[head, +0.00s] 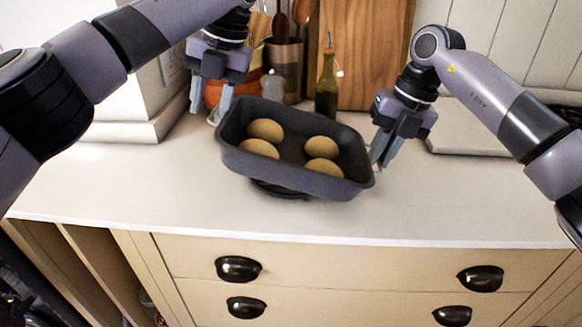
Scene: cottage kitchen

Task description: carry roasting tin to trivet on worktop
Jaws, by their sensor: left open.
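The roasting tin (275,173) is a dark grey rectangular pan holding several round tan items, perhaps potatoes or rolls. It is above the white worktop, with a dark trivet (281,191) partly showing under its front edge. The tin hides most of the trivet, and I cannot tell whether they fully touch. My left gripper (210,108) is open beside the tin's left end, its fingers pointing down and holding nothing. My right gripper (382,155) is at the tin's right end, fingers pointing down close to the rim. Whether its fingers touch the tin is unclear.
Behind the tin stand a green bottle (327,88), a utensil pot (284,65), an orange pot (213,92) and a wooden board (362,52). A pale slab (465,135) lies at the right. The worktop's front strip (190,213) is clear above the drawers.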

